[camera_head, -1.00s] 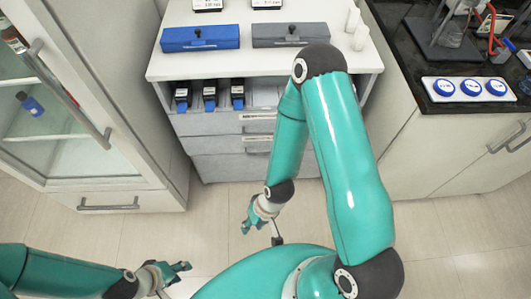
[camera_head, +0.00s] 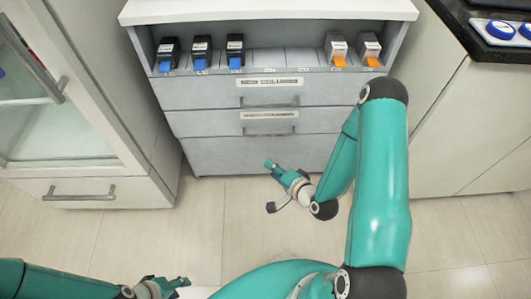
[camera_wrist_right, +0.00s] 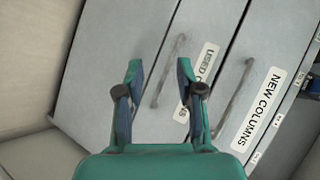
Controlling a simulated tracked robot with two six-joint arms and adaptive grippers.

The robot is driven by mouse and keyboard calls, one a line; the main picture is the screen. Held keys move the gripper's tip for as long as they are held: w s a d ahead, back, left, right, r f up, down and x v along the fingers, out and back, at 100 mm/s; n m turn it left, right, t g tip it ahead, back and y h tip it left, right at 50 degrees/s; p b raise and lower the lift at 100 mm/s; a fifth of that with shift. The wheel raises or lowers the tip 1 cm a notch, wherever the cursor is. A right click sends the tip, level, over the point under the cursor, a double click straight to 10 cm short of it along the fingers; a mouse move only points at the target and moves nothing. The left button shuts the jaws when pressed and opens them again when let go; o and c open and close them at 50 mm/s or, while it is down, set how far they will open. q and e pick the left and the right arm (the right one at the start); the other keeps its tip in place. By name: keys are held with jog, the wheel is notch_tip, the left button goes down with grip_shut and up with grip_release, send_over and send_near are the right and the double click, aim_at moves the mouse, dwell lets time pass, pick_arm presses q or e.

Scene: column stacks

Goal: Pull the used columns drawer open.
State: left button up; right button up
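The used columns drawer (camera_head: 205,124) is the shut middle drawer of the grey cabinet, with a label and a bar handle (camera_head: 268,131). In the right wrist view its handle (camera_wrist_right: 168,72) runs slanted between my fingers, farther off, and its label (camera_wrist_right: 206,62) is partly hidden by a finger. My right gripper (camera_head: 270,185) is open and empty in front of the cabinet, below and apart from that handle; it also shows in the right wrist view (camera_wrist_right: 159,70). My left gripper (camera_head: 167,288) is open and empty at the bottom edge, partly cut off.
The new columns drawer (camera_head: 200,97) is shut above, and an unlabelled front (camera_head: 230,157) lies below. Several columns with blue and orange ends stand on the shelf (camera_head: 285,58). A glass-doored cabinet (camera_head: 75,165) stands left, and a dark-topped counter (camera_head: 470,130) right. Floor in front is clear.

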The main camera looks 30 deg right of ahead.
aim_at(269, 135)
jog(key=d+f+m+t+h+b, duration=0.2)
jog(key=d+f+m+t+b, duration=0.1)
jog(key=d+m+b, duration=0.15)
jog(key=shift+m+h, duration=0.35)
jog(key=shift+h, duration=0.15)
jog(key=b+x, duration=0.2)
jog(key=x, duration=0.3)
jog(key=d+b+x, duration=0.1)
jog(key=b+x, duration=0.1)
jog(key=x, duration=0.4)
jog(key=r+b+x, duration=0.1)
jog(key=b+x, duration=0.1)
jog(key=x, duration=0.3)
jog(key=shift+w+d, duration=0.2)
jog(key=shift+d, duration=0.2)
pick_arm(q)
notch_tip(269, 135, down, 13)
pick_arm(e)
jog(key=shift+r, duration=0.1)
grip_shut()
